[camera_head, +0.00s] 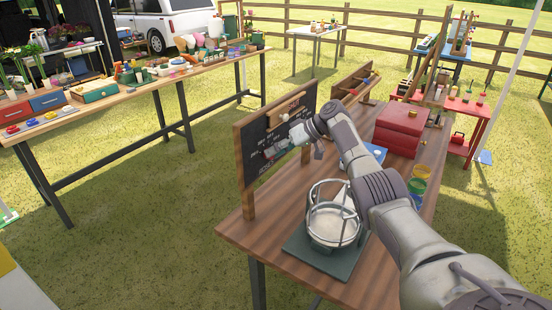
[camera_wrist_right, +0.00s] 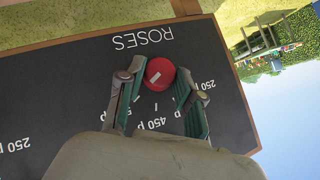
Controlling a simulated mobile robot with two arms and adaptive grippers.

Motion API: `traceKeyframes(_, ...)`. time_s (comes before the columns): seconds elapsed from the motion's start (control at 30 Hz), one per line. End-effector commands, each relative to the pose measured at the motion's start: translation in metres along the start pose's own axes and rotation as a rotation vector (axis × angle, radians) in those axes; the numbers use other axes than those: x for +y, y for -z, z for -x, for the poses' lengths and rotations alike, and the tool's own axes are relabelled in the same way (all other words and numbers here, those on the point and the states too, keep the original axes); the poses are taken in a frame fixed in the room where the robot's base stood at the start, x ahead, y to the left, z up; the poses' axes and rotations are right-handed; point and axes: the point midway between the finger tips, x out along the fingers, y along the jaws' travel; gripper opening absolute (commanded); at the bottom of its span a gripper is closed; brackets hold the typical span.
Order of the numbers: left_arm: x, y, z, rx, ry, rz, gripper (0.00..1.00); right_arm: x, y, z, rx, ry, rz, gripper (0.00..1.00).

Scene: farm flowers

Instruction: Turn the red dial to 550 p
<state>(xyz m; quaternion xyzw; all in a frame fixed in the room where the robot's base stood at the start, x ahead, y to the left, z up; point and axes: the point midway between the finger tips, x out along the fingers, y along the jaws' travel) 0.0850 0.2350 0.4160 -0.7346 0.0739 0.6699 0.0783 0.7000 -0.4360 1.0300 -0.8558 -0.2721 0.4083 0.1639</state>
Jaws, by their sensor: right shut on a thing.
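The red dial (camera_wrist_right: 160,72) is mounted on a black chalkboard (camera_wrist_right: 75,85) with a wooden frame and white lettering. The wrist view shows the board turned over, with "ROSES" above the dial and "450 p" and "250 p" readable. The dial has a short white mark on its lower left in that view. My right gripper (camera_wrist_right: 159,84) has its two green-padded fingers on either side of the dial and is shut on it. In the head view the right gripper (camera_head: 277,147) is at the board (camera_head: 250,135); the dial is hidden there. My left gripper is not in view.
The board stands on a wooden table (camera_head: 262,232). A glass vessel in a metal frame (camera_head: 333,224) stands on a dark base near the front. Red boxes (camera_head: 402,125) and small colored cans (camera_head: 418,184) are farther right, beside my right arm.

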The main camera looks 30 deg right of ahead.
Motion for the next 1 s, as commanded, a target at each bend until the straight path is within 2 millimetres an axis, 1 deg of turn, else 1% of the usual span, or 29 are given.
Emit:
traceKeyframes(0.07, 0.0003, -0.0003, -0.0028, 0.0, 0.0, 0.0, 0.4, 0.0002, -0.0013, -0.0015, -0.003, 0.007, -0.008, 0.0)
traceKeyframes(0.47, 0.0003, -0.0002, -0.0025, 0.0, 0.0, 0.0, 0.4, -0.0002, -0.0012, -0.0012, -0.004, 0.01, -0.012, 0.01)
traceKeyframes(0.5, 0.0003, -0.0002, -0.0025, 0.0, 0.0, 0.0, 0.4, -0.0002, -0.0012, -0.0012, -0.004, 0.01, -0.012, 0.42)
traceKeyframes(0.57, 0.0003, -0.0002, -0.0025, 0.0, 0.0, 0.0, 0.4, -0.0001, -0.0011, -0.0011, -0.004, 0.009, -0.011, 0.52)
traceKeyframes(0.6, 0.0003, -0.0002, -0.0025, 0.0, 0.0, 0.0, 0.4, -0.0001, -0.001, -0.001, -0.004, 0.009, -0.011, 0.59)
traceKeyframes(0.63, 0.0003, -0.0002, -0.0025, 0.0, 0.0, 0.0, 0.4, -0.0001, -0.0009, -0.0009, -0.003, 0.009, -0.011, 0.61)
traceKeyframes(0.9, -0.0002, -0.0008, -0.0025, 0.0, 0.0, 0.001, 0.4, 0.0001, -0.0003, 0.0001, -0.002, 0.008, -0.01, 0.61)
traceKeyframes(1.0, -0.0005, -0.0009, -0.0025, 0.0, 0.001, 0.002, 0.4, 0.0005, -0.0002, 0.005, -0.001, 0.007, -0.009, 0.61)
